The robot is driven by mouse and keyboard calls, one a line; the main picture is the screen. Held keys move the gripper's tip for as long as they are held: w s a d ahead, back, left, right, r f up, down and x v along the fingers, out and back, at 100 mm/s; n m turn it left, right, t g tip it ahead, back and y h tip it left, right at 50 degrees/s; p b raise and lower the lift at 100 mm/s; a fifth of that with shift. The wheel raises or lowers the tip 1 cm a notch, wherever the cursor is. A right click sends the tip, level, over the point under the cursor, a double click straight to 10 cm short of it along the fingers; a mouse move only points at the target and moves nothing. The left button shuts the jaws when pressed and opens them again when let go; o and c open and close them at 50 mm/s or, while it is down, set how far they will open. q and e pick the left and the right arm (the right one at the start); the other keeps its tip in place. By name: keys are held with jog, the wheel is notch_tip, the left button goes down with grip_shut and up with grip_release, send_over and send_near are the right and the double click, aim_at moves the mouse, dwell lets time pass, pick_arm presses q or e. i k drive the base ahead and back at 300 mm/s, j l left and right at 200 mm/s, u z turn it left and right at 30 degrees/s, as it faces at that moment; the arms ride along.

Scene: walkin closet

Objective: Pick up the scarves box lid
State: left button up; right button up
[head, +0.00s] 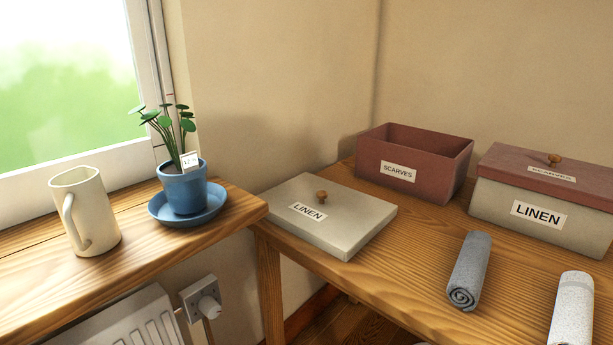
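The scarves box lid (521,161) is dull red with a round wooden knob (554,158) and a pale label. It sits on top of the cream linen box (486,200) at the right of the wooden table. The red scarves box (371,170) stands open to its left, against the wall, and looks empty where its inside shows. The cream linen lid (351,223), with a wooden knob and a LINEN label, lies flat on the table at the left. Neither of my grippers is in view.
A grey rolled cloth (470,268) and a white rolled cloth (573,312) lie near the table front. On the windowsill (140,232) stand a cream mug (92,215) and a potted plant in a blue pot (184,188) on a saucer (212,203).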

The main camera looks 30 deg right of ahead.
aim_at(590, 185)
jog(key=z, duration=2.1)
